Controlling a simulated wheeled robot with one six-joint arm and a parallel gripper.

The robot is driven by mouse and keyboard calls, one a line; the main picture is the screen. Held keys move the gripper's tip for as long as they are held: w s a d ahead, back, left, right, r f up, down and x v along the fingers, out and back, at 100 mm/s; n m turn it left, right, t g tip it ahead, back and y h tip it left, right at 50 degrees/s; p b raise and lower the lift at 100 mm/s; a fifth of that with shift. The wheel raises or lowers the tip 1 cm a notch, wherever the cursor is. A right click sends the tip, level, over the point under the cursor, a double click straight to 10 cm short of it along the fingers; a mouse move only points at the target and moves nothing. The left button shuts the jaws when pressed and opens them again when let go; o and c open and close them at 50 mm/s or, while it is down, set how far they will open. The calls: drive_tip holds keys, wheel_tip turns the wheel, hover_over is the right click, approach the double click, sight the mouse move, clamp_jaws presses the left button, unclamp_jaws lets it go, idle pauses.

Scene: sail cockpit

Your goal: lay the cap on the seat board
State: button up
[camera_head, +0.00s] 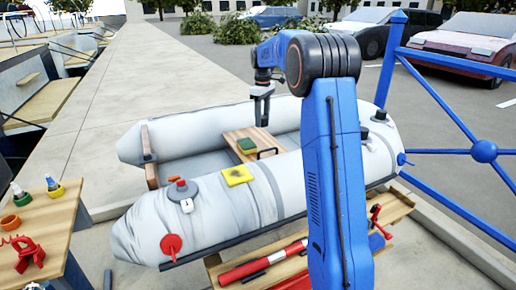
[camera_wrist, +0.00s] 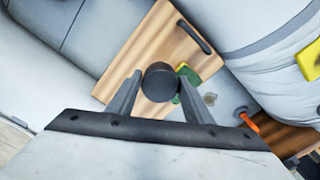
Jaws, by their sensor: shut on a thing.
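My gripper (camera_head: 263,120) hangs above the grey inflatable boat, over the seat board (camera_head: 267,138). In the wrist view my gripper (camera_wrist: 160,88) is shut on a round black cap (camera_wrist: 160,77), held between the fingertips.
A green and yellow sponge (camera_head: 246,145) lies on the seat board, beside a black handle (camera_head: 268,153). The sponge (camera_wrist: 188,73) shows just right of the cap. A yellow cloth-like piece (camera_head: 238,175) lies on the near tube. The board's left part is clear.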

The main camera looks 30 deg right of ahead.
drive_tip(key=d+f, duration=0.2)
drive_tip(key=d, duration=0.1)
hover_over(268, 144)
wheel_tip(268, 144, down, 4)
drive_tip(key=shift+s+a+f, duration=0.1)
drive_tip(key=shift+f, duration=2.25)
drive_tip(key=shift+f, duration=0.1)
drive_tip(key=o, duration=1)
drive_tip(key=shift+o, duration=0.2)
